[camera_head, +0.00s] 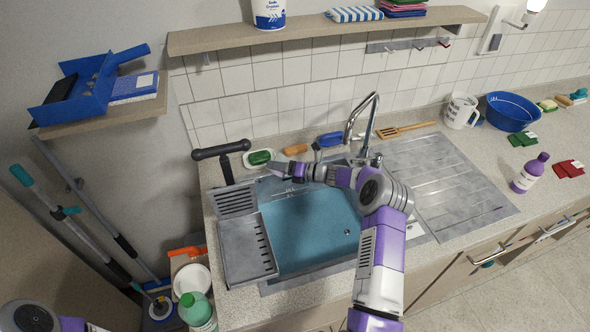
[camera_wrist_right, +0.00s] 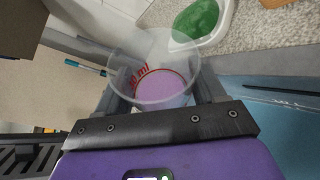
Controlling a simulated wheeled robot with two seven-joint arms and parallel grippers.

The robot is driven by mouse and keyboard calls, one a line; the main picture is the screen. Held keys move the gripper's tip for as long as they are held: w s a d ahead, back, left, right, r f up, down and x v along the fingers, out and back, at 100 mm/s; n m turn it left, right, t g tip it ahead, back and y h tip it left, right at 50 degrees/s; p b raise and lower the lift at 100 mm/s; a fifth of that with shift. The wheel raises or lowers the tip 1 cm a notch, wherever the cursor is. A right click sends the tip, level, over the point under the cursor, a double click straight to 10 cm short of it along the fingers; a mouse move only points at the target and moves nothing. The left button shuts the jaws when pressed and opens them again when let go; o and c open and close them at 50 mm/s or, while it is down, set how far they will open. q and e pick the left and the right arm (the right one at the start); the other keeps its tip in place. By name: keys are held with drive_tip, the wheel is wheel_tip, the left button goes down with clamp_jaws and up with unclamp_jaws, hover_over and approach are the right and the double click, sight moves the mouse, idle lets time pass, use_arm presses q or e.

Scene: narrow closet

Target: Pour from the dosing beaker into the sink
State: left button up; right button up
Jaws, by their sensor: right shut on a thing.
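The dosing beaker (camera_wrist_right: 150,48) is clear, with red markings; pale purple shows inside at its bottom in the right wrist view. My right gripper (camera_wrist_right: 158,100) is shut on it. In the head view this gripper (camera_head: 276,168) is over the sink's back left corner, and the beaker is hard to make out there. The sink (camera_head: 264,222) has a blue-teal inside and lies below and to the right of the gripper. The exact tilt of the beaker cannot be told. Only part of my left arm shows at the bottom left; its gripper is out of view.
The tap (camera_head: 372,120) rises behind the sink. A black T-shaped tool (camera_head: 222,150) and a dish with a green sponge (camera_head: 259,157) are close to my right gripper. The drainboard (camera_head: 435,175) is clear.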

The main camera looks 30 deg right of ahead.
drive_tip(key=shift+w+f, duration=0.1)
drive_tip(key=shift+d, duration=0.1)
drive_tip(key=shift+f+m, duration=0.15)
drive_tip(key=shift+m, duration=0.25)
drive_tip(key=shift+r+m+y, duration=0.2)
drive_tip(key=shift+m+y, duration=0.1)
drive_tip(key=shift+r, duration=0.1)
idle(0.4)
drive_tip(key=shift+r+m+t, duration=0.15)
drive_tip(key=shift+m+t, duration=0.15)
drive_tip(key=shift+m, duration=0.1)
